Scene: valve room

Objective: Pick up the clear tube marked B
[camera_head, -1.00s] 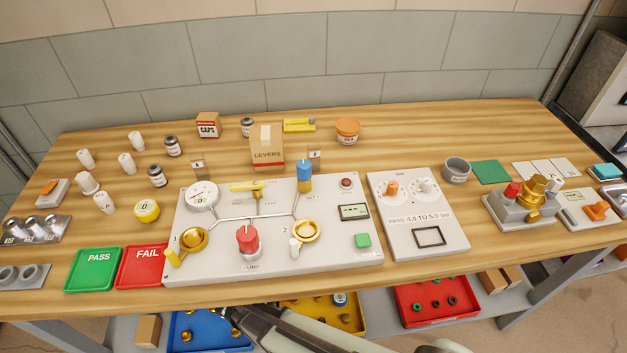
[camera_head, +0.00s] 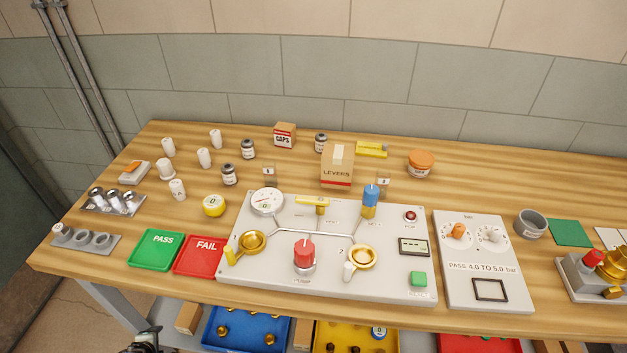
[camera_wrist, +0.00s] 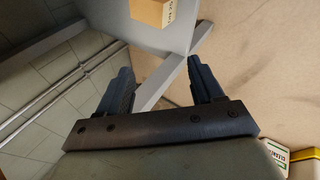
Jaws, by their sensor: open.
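Several clear tubes with silvery ends (camera_head: 114,201) sit in a grey rack (camera_head: 136,210) at the left of the bench. Their letters are too small to read, so I cannot tell which is marked B. My gripper (camera_wrist: 158,66) is open and empty in the wrist view, with its two dark fingers apart. In the head view only a dark part of my gripper (camera_head: 143,343) shows at the bottom edge, below the bench front and well away from the tubes. No tube shows in the wrist view.
A grey block with round holes (camera_head: 102,240) is in front of the rack. Green PASS (camera_head: 157,250) and red FAIL (camera_head: 199,256) trays lie to its right. White bottles, one marked A (camera_head: 177,190), stand behind. Bins sit under the bench.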

